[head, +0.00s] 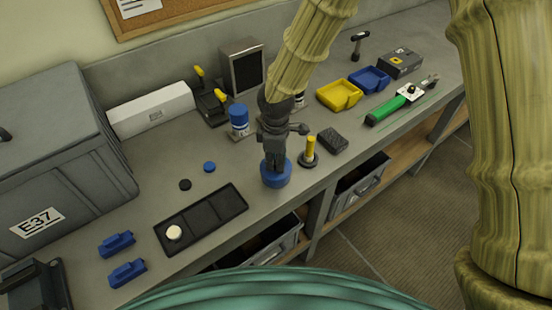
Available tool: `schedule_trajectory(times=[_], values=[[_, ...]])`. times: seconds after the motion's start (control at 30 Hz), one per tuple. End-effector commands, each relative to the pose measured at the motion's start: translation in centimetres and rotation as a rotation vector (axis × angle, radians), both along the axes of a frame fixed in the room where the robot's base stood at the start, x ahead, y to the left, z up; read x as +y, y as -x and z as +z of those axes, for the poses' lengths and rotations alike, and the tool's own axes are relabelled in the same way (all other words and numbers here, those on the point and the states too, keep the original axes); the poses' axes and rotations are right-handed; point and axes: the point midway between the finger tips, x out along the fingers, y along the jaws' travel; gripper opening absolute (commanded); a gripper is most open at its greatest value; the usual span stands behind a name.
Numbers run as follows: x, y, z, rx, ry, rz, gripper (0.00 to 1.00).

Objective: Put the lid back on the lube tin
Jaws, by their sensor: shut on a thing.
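My gripper (275,162) points down near the front edge of the bench, in the middle of the head view. Its fingers are shut on a round blue piece (277,180), which looks like the lid. The fingers hide part of its top. I cannot tell whether a tin is under it, or whether the blue piece touches the bench. No separate open tin can be made out for sure.
A dark tray (207,212) with a pale disc (174,232) lies to the left. A yellow-handled stand (310,152) and a dark block (333,141) are close on the right. A blue-topped can (238,119) stands behind. Bare bench lies left of my gripper.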

Motion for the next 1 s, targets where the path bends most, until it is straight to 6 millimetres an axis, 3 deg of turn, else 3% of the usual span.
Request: schedule_trajectory(times=[0.27, 0.3, 0.4, 0.63, 0.77, 1.0], values=[[0.0, -0.01, -0.01, 0.0, 0.0, 0.0, 0.0], [0.0, -0.01, -0.01, 0.0, 0.0, 0.0, 0.26], [0.0, -0.01, -0.01, 0.0, 0.0, 0.0, 0.43], [-0.01, -0.01, -0.01, 0.0, 0.0, 0.0, 0.43], [-0.01, -0.01, -0.01, 0.0, 0.0, 0.0, 0.65], [-0.01, 0.0, -0.01, 0.0, 0.0, 0.0, 0.65]])
